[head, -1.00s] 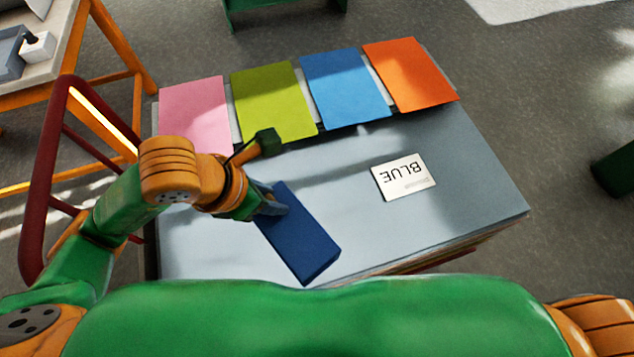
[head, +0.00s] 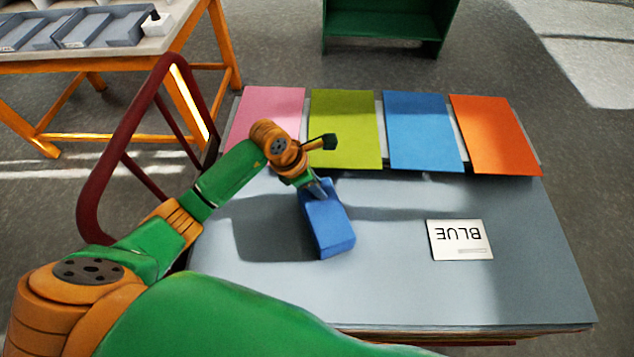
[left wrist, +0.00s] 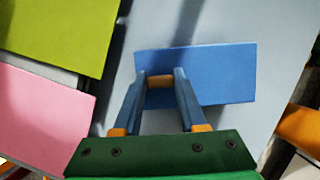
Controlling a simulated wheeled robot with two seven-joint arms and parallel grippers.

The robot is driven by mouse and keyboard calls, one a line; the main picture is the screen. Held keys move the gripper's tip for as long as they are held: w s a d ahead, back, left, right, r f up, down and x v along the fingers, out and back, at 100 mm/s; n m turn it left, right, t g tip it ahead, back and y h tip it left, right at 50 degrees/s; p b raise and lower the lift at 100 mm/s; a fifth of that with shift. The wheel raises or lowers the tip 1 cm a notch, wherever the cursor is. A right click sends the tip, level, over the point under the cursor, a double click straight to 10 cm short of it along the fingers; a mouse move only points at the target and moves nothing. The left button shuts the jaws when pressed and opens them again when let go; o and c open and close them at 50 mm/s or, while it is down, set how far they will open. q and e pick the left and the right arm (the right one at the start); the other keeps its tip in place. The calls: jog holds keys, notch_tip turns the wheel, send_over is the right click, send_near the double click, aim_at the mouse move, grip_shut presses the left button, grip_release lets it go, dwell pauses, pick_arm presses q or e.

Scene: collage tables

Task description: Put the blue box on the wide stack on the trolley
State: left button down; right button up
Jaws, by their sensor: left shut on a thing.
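In the left wrist view the box (left wrist: 215,75) lies across the two fingertips (left wrist: 160,82). The wide stack (head: 400,290) of large pale grey-blue sheets fills the trolley's top. The box is over the left-middle part of this stack, with a shadow beside it to the left. I cannot tell whether it touches the sheets. The trolley's dark red handle (head: 140,115) rises at the left. My right gripper is not in view.
Pink (head: 265,115), lime green (head: 345,130), blue (head: 424,130) and orange (head: 495,135) sheets lie along the stack's far side. A table with grey trays (head: 85,30) stands far left. The stack's right front is clear.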

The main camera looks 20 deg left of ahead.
pick_arm(q)
jog(key=shift+c, duration=2.3)
grip_release()
jog(key=shift+r, duration=0.15)
jog(key=v, duration=1.2)
